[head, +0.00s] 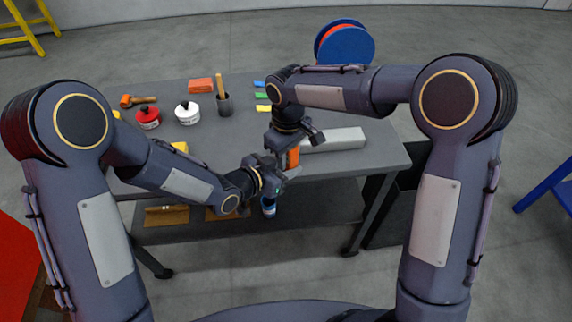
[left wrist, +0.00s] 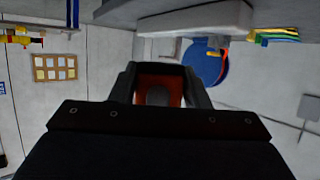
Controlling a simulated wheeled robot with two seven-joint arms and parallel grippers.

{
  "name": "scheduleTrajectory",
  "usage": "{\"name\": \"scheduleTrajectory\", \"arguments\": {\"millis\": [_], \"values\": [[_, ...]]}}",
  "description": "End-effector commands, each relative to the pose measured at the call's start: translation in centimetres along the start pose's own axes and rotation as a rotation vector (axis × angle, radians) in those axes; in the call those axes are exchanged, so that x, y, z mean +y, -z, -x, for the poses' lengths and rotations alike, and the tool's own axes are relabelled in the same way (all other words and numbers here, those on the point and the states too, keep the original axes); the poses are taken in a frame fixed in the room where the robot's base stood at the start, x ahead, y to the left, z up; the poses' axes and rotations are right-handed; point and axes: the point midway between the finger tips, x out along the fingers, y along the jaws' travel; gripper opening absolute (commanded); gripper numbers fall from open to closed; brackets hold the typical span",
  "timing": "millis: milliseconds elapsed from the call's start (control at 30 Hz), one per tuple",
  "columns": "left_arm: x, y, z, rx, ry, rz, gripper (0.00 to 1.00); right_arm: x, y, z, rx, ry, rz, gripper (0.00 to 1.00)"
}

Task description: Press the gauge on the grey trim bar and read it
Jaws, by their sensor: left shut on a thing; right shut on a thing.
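The grey trim bar (head: 335,140) lies on the right part of the table near its front edge; a pale bar shows at the top of the left wrist view (left wrist: 195,18). The orange gauge (head: 292,158) is upright at the table's front edge, left of the bar and apart from it. My right gripper (head: 290,145) is shut on its upper part from above. My left gripper (head: 280,174) is shut on it from below and in front. In the left wrist view the gauge (left wrist: 158,85) sits between the fingers, orange-red with a dark round patch. No reading is legible.
Coloured strips (head: 263,96) lie behind my right gripper. A blue reel (head: 346,47) is at the back. A bottle (head: 268,206) shows below my left gripper.

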Motion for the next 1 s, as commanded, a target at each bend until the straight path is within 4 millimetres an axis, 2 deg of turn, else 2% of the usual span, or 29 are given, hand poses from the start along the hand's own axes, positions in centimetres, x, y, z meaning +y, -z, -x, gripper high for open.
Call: {"name": "scheduleTrajectory", "arguments": {"millis": [67, 100, 300, 567, 667, 767, 1000], "values": [[0.5, 0.1, 0.0, 0.002, -0.011, -0.004, 0.19, 0.1, 0.2, 0.1, 0.010, -0.003, 0.000, 0.04], [0.5, 0.2, 0.0, 0.004, -0.012, -0.005, 0.16, 0.1, 0.3, 0.1, 0.011, -0.003, 0.000, 0.32], [0.5, 0.2, 0.0, 0.004, -0.011, -0.004, 0.15, 0.1, 0.2, 0.1, 0.009, -0.003, 0.000, 0.56], [0.4, 0.1, 0.0, 0.003, -0.009, -0.004, 0.15, 0.1, 0.2, 0.1, 0.008, -0.002, 0.000, 0.56], [0.3, 0.1, 0.0, 0.003, -0.008, -0.003, 0.15, 0.1, 0.2, 0.8, 0.009, -0.003, 0.000, 0.56], [0.3, 0.1, 0.0, 0.003, -0.008, -0.003, 0.15, 0.1, 0.2, 2.3, 0.011, -0.003, 0.000, 0.56], [0.3, 0.1, 0.0, 0.003, -0.008, -0.003, 0.15, 0.1, 0.3, 7.5, 0.013, -0.004, -0.001, 0.56]]}}
